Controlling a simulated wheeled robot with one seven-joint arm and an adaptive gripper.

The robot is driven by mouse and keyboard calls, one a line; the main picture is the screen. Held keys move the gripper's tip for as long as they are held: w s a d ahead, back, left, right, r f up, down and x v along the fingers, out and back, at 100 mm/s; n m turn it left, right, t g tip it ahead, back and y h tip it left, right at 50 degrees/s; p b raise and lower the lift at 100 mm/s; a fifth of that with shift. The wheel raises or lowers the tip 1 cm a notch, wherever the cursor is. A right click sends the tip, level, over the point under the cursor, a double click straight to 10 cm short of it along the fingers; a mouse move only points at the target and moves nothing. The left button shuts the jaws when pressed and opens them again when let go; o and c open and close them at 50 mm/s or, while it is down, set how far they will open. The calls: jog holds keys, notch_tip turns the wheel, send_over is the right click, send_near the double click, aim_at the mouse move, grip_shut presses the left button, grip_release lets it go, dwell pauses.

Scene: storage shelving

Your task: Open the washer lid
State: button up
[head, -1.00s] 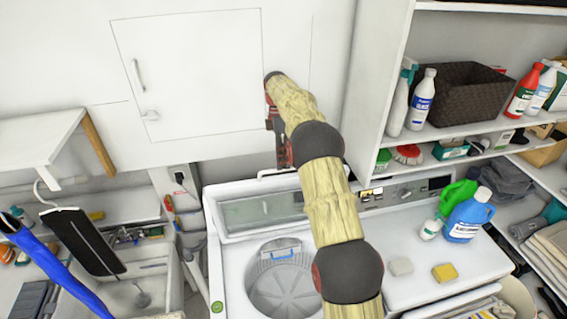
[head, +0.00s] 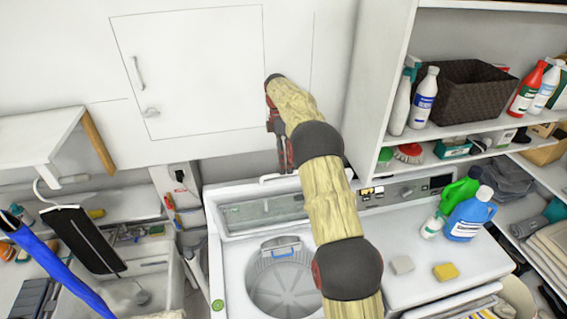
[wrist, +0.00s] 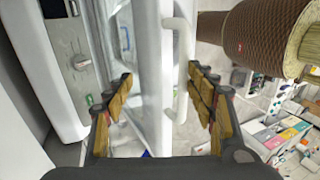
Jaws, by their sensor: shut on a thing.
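The washer lid (head: 235,216) stands raised at the back of the washer (head: 222,268), with the round drum opening uncovered below it. A white handle (head: 272,178) runs along the lid's upper edge. My gripper (head: 288,165) is at this edge, its fingers pointing down. In the wrist view, the lid (wrist: 150,85) and its handle (wrist: 181,70) lie between the two fingers of my gripper (wrist: 160,105). The gripper is shut on the lid at its handle edge. The exact contact points are hard to see.
A wall cabinet (head: 190,70) is close behind my arm. A shelf at right holds a dark basket (head: 470,95) and bottles. A blue detergent bottle (head: 470,217), a yellow sponge (head: 446,271) and a pale block (head: 402,264) sit on the white top beside the washer.

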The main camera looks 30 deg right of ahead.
jog(key=shift+f, duration=0.6)
jog(key=shift+w+d+r, duration=0.1)
jog(key=shift+w+r, duration=0.05)
jog(key=shift+r, duration=0.25)
jog(key=shift+c, duration=0.8)
jog(key=v, duration=0.7)
jog(key=shift+r, duration=0.15)
jog(key=shift+c, duration=0.2)
jog(key=shift+r, duration=0.2)
